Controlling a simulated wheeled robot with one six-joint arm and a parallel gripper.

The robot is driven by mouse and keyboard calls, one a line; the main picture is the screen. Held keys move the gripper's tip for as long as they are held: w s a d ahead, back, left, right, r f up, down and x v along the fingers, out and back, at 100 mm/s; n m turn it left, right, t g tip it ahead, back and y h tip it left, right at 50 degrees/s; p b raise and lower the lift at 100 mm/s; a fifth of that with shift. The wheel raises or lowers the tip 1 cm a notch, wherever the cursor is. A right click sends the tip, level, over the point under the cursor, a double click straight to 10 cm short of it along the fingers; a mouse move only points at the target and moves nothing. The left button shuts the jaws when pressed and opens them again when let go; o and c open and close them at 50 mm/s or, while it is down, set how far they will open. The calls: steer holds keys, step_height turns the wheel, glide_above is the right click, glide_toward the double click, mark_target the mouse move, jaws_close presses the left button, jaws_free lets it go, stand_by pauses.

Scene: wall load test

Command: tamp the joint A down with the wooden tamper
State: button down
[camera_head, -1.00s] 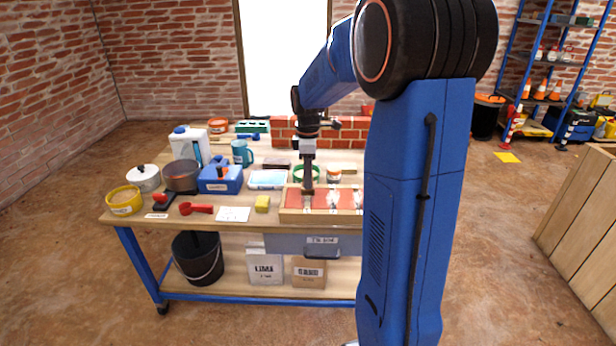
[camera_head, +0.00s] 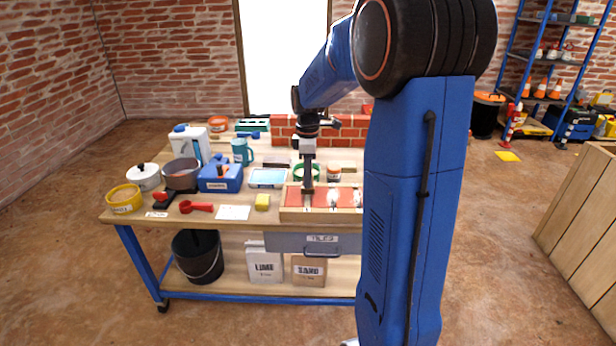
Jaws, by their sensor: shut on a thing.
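My gripper (camera_head: 308,152) points down over the workbench and is shut on the dark wooden tamper (camera_head: 308,180). The tamper stands about upright, its lower end at the left part of a wooden tray (camera_head: 318,217) with red brick surfaces and pale joints between them. One pale joint (camera_head: 333,197) shows just right of the tamper. I cannot read which joint is A, and the tamper hides what lies under it. Whether its foot touches the surface is too small to tell.
A green ring (camera_head: 300,172) and a small jar (camera_head: 334,174) stand behind the tray. A yellow sponge (camera_head: 262,201), white card (camera_head: 233,212) and blue box (camera_head: 220,178) lie to the left. A brick wall piece (camera_head: 345,130) stands at the back. My arm hides the bench's right side.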

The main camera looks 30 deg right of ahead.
stand_by(0.4)
steer(key=shift+r, duration=3.45)
